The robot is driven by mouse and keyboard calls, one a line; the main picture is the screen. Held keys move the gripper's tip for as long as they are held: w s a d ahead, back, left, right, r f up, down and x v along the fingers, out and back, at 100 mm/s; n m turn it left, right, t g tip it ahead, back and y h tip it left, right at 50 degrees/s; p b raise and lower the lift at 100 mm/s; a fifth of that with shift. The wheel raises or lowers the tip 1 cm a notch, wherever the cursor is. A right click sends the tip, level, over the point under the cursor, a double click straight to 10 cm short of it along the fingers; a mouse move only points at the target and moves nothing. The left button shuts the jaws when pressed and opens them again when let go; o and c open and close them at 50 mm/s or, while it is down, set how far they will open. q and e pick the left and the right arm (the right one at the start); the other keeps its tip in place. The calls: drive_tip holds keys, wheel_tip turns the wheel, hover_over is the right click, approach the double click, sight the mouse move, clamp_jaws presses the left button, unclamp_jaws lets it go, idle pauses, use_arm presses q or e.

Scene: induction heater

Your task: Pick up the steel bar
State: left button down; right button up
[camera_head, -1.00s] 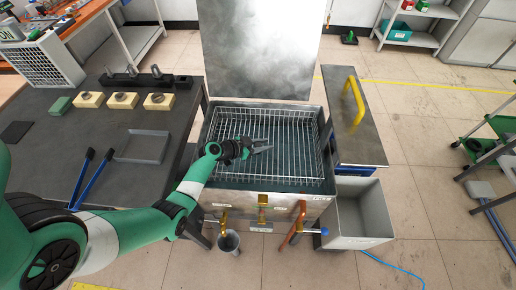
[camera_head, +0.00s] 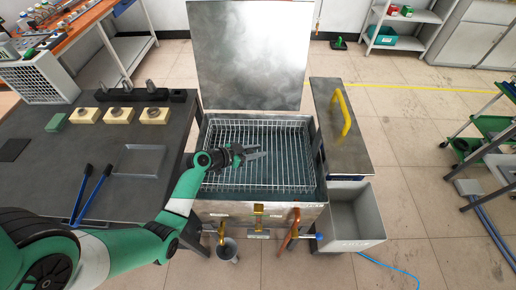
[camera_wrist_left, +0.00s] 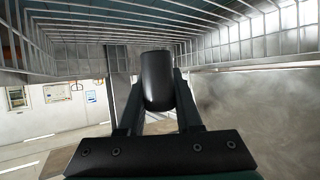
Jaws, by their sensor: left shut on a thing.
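My left gripper (camera_head: 250,156) is over the wire basket (camera_head: 291,176) of the open metal tank (camera_head: 230,207). In the left wrist view my left gripper (camera_wrist_left: 157,95) is shut on a dark, smooth, rounded bar, the steel bar (camera_wrist_left: 157,75), which lies between the two fingers. The bar points away from the wrist camera, so its length is hidden. In the head view the bar is too small to tell apart from the gripper's fingers. The basket's wires fill the upper part of the wrist view. My right gripper is not in view.
The tank's raised lid (camera_head: 248,55) stands behind the basket. A lidded box with a yellow handle (camera_head: 342,112) and a grey bin (camera_head: 352,242) stand right.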

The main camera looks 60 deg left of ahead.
use_arm(q)
drive_tip(key=s+d+r+p, duration=0.4)
drive_tip(key=s+d+r, duration=0.2)
drive_tip(key=s+d, duration=0.1)
drive_tip(key=shift+s+d+r+p, duration=0.2)
drive_tip(key=shift+d+r+p, duration=0.15)
drive_tip(key=shift+d, duration=0.45)
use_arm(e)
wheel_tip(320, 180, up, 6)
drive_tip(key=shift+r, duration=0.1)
